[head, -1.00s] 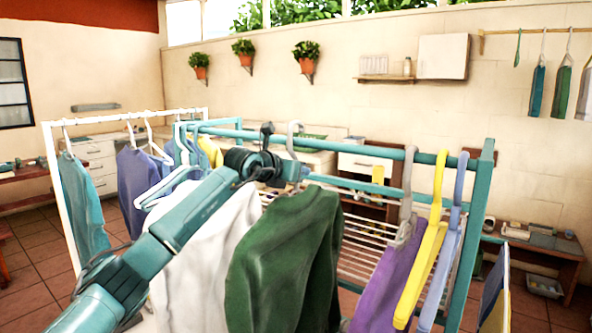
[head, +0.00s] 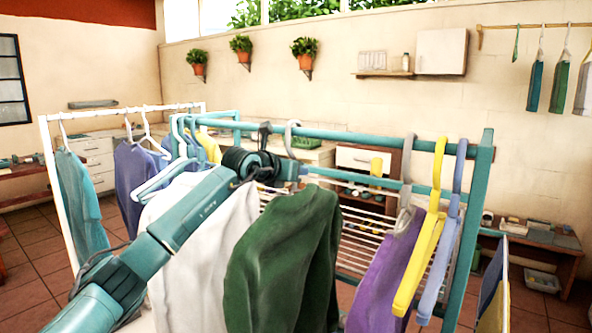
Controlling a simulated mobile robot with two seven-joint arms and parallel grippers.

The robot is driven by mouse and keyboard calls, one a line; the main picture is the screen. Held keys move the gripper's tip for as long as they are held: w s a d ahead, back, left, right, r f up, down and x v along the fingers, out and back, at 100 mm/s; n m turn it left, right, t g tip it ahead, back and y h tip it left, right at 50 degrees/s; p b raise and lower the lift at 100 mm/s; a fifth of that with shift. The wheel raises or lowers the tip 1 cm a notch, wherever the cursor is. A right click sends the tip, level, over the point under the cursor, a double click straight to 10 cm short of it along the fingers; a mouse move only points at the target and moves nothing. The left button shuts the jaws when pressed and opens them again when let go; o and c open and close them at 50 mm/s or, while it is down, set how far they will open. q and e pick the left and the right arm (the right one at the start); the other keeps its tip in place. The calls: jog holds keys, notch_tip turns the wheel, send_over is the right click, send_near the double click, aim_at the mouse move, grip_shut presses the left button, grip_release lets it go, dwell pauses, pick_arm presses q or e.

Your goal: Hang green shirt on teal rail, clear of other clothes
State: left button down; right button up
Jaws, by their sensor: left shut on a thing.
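The green shirt (head: 283,262) hangs upright below the teal rail (head: 345,136), between the white shirt and the purple one. A grey hanger hook (head: 292,128) above it appears to be over the rail; whether it rests there is unclear. My left gripper (head: 291,173) is at the top of the green shirt, shut on what appears to be its hanger. The fingers and the hanger's shoulders are mostly hidden. The white shirt (head: 195,258) is close on the left, partly behind my arm. A gap separates the green shirt from the purple shirt (head: 385,268). My right gripper is out of view.
Yellow (head: 422,262) and lavender (head: 441,252) hangers hang near the rail's right end post (head: 473,220). A white rack (head: 60,200) with a teal shirt (head: 78,197) stands at left. Blue-purple clothes (head: 138,185) hang behind my arm.

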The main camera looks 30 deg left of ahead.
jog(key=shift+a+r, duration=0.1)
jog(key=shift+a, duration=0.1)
pick_arm(q)
jog(key=c, duration=1.3)
grip_release()
jog(key=shift+f, duration=0.2)
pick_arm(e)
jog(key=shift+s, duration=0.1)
pick_arm(q)
jog(key=shift+s+f+b, duration=0.15)
jog(key=shift+s+b, duration=0.3)
jog(key=shift+b, duration=0.1)
jog(key=s+b, duration=0.1)
jog(key=s, duration=0.1)
jog(key=s+b, duration=0.3)
jog(key=s, duration=0.1)
jog(key=shift+a, duration=0.3)
jog(key=s+b, duration=0.3)
jog(key=s, duration=0.1)
jog(key=shift+a, duration=0.15)
jog(key=shift+s+b, duration=0.3)
jog(key=shift+s, duration=0.05)
jog(key=shift+s+r, duration=0.25)
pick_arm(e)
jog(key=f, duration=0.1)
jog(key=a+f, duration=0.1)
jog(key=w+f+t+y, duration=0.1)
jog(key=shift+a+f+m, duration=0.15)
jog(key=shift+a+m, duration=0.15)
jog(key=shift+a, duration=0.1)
